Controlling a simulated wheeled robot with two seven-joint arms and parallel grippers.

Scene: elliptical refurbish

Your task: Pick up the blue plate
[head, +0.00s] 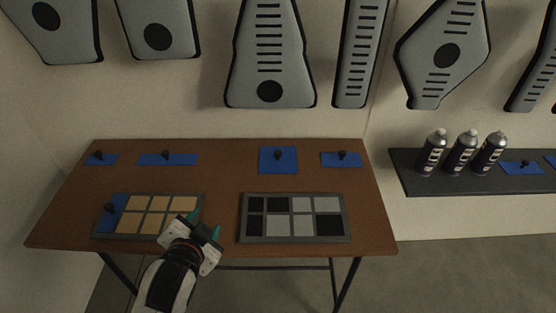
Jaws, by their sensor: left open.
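Several blue plates with dark knobs are in view. On the brown table, along its back, lie a small plate (94,161), a wide plate (182,161), a squarer plate (278,168) and another small plate (351,161). One more blue plate (116,221) lies in the left end of a grey-framed tray (101,235) with tan squares. My left gripper (205,224) is open, with teal fingertips, over the tray's front right corner, apart from every blue plate. It seems empty. My right gripper is out of view.
A grey-framed tray (295,240) with black and grey squares lies on the table's (220,170) right half. A dark wall shelf (455,186) holds spray cans (461,155) and a blue plate (518,169). Large grey panels (270,50) hang above. The table's middle strip is clear.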

